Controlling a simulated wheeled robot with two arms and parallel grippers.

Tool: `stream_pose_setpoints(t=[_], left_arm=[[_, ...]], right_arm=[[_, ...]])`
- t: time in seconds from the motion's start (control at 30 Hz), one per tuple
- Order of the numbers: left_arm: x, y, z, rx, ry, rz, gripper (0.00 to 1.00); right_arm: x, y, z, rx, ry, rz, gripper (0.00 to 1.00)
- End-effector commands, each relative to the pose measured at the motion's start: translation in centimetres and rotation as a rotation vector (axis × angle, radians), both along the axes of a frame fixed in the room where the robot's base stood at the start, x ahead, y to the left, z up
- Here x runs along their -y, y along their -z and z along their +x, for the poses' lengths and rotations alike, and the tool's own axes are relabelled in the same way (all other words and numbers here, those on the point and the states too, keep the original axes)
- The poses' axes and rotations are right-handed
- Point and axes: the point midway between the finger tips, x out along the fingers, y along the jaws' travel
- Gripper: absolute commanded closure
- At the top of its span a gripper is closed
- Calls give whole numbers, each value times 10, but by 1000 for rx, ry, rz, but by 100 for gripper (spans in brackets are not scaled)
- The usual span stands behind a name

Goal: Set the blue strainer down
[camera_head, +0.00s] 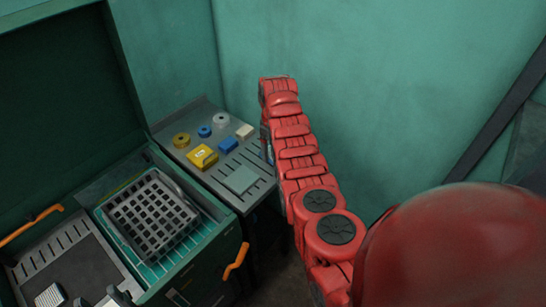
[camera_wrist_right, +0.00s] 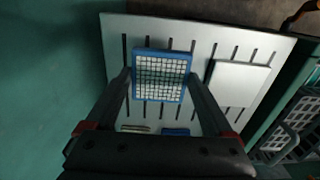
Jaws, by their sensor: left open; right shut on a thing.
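The blue strainer (camera_wrist_right: 161,76), a square blue frame with a pale mesh, sits between the fingers of my right gripper (camera_wrist_right: 160,78) in the right wrist view. The gripper is shut on it, over the slotted grey panel (camera_wrist_right: 120,60). I cannot tell whether the strainer touches the panel.
The slotted panel (camera_head: 210,176) also bears a yellow box (camera_head: 203,157), a blue block (camera_head: 228,145), a cream block (camera_head: 245,131), several rolls and a pale square plate (camera_head: 241,180). A grey basket (camera_head: 151,214) sits in the green case (camera_head: 223,245), which has orange handles. Green walls stand behind.

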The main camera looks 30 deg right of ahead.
Motion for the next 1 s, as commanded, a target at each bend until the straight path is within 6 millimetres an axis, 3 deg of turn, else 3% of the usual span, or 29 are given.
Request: stream_pose_setpoints(t=[0.23,0.4,0.83,0.87,0.9,1.0], left_arm=[[0,-13,0,0,0,0,50],[0,-10,0,0,0,0,50],[0,-5,0,0,0,0,50],[0,-6,0,0,0,0,50],[0,-7,0,0,0,0,50],[0,-7,0,0,0,0,50]], right_arm=[[0,16,-1,-3,1,1,86],[0,33,-1,-3,0,1,86],[0,41,0,0,0,1,86],[0,39,0,-1,0,1,8],[0,38,0,0,0,0,1],[0,38,0,0,0,1,0]])
